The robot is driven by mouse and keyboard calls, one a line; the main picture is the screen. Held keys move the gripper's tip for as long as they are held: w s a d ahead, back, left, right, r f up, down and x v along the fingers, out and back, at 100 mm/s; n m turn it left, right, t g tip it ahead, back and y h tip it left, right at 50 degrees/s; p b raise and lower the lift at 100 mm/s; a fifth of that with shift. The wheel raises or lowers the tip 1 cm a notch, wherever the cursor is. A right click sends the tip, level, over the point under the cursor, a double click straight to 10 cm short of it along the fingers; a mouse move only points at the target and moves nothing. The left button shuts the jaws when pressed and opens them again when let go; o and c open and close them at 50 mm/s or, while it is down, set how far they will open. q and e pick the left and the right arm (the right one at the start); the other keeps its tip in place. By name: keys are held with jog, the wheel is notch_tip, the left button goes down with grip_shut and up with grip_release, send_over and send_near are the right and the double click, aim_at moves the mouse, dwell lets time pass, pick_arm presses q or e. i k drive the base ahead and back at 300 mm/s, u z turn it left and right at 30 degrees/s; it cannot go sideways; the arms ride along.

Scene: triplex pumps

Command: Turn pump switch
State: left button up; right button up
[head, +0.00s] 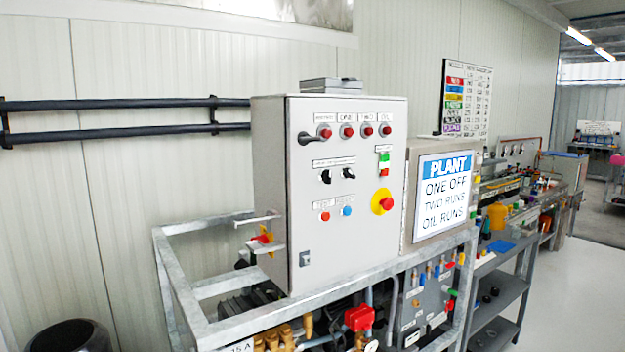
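A grey control cabinet (345,245) stands on a galvanized frame in the middle of the head view. Its door carries two black rotary switches, a left one (326,177) and a right one (349,173), under small labels too small to read. Above them is a row of red lamps (367,132), with labels that seem to read ONE, TWO and OIL over the right-hand ones. The plant sign (445,191) to the right reads ONE OFF, TWO RUNS, OIL RUNS. Neither of my grippers shows in the view.
The door also has a green and red button (384,164), a yellow-backed red mushroom button (383,201), and small red (325,216) and blue (347,211) buttons. The frame (196,318) juts forward below. Floor is clear at right.

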aim_at(326, 176)
jog(key=z, duration=0.2)
jog(key=i, duration=0.85)
jog(key=u, duration=0.1)
